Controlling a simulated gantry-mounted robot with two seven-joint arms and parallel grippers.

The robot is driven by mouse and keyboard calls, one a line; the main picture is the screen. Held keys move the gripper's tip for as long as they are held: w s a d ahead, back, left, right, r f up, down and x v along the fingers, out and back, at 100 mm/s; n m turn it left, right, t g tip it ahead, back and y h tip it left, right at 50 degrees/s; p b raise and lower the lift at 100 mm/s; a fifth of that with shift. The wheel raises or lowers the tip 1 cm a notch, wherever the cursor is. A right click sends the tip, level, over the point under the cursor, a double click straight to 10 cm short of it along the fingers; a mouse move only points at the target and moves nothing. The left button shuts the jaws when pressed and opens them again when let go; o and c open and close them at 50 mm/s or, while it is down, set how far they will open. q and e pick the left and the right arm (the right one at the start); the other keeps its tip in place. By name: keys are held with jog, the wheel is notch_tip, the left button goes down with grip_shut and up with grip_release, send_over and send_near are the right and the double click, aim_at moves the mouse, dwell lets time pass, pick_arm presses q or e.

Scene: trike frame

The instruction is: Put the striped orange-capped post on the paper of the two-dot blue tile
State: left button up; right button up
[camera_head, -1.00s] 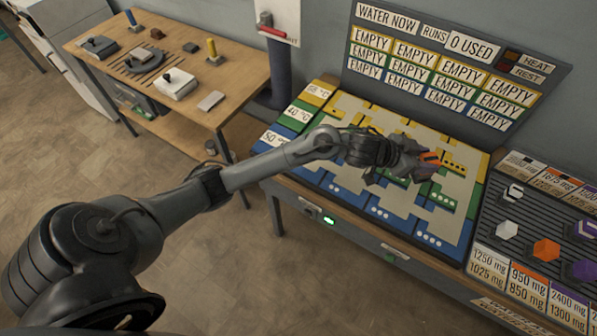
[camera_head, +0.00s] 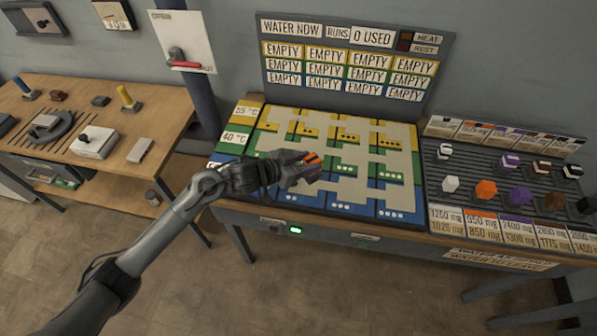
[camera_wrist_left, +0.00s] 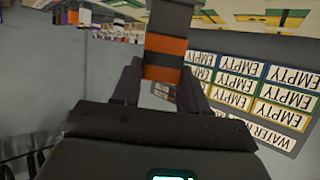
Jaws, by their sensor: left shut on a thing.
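My left gripper (camera_head: 306,168) is shut on the striped orange-capped post (camera_head: 314,160), with orange and dark bands. It holds the post above the front part of the tile board. In the left wrist view the post (camera_wrist_left: 166,58) stands between the fingers, its orange band clear and its far end cut off at the top edge. The board (camera_head: 402,145) has yellow, green and blue tiles with pale paper areas. The blue tiles (camera_head: 345,209) run along the front. My right gripper is not in view.
A dark ribbed rack (camera_head: 470,165) with several coloured posts, including an orange one (camera_head: 486,189), stands at the right. An upright sign panel (camera_head: 350,60) rises behind the board. A wooden side table (camera_head: 165,120) with small devices is at the left.

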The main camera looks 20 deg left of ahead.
pick_arm(q)
jog(key=shift+w+a+f+b, duration=0.1)
jog(key=shift+a+f+b, duration=0.2)
jog(key=shift+f, duration=0.55)
jog(key=shift+s+a+f+b, duration=0.1)
jog(key=shift+a+f, duration=0.3)
jog(key=shift+f, duration=0.5)
jog(key=shift+w+a+f+b, duration=0.15)
jog(key=shift+a+f, duration=0.2)
jog(key=shift+f, duration=0.5)
jog(key=shift+f, duration=0.15)
jog(key=o, duration=1.2)
